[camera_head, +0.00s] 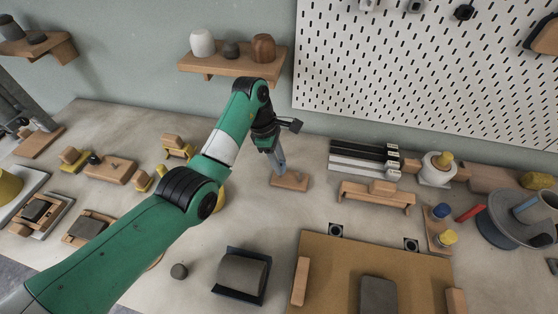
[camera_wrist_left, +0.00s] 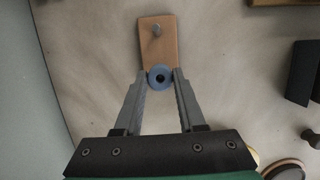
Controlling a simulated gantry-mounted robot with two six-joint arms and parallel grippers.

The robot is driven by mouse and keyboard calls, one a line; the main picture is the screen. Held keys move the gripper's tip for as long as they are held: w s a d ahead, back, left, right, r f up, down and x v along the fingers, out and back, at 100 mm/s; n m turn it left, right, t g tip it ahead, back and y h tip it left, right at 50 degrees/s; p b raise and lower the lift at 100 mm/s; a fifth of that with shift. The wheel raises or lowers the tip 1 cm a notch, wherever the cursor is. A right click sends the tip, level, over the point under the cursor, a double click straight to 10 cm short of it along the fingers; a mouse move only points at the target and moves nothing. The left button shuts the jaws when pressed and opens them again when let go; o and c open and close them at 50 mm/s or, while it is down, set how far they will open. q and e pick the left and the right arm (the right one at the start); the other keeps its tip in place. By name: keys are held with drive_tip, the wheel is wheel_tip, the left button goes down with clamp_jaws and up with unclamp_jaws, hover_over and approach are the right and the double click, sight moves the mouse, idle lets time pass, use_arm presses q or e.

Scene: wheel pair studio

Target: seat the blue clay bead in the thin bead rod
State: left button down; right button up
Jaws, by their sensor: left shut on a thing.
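The blue clay bead (camera_wrist_left: 160,77) shows in the left wrist view as a small ring with a dark hole. My left gripper (camera_wrist_left: 160,80) is shut on it, one fingertip on each side. In the same view, the thin bead rod (camera_wrist_left: 156,30) stands as a small grey peg on a wooden base (camera_wrist_left: 167,55), just beyond the bead. The bead is apart from the rod and over or beside the base's near end; its height is hard to tell. In the head view, my left gripper (camera_head: 280,164) points down at the wooden base (camera_head: 293,183). My right gripper is out of view.
A wooden bridge-like stand (camera_head: 376,197) and dark bars (camera_head: 362,155) lie to the right. A dark cradle with a grey-brown block (camera_head: 242,275) and a brown board (camera_head: 335,290) are nearer. Several wooden pieces stand left. The table around the base is clear.

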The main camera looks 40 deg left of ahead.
use_arm(q)
drive_tip(key=shift+f, duration=0.1)
idle(0.3)
drive_tip(key=shift+f+b, duration=1.45)
drive_tip(key=shift+b, duration=0.05)
drive_tip(key=shift+c, duration=2.1)
unclamp_jaws()
drive_tip(key=shift+r, duration=0.15)
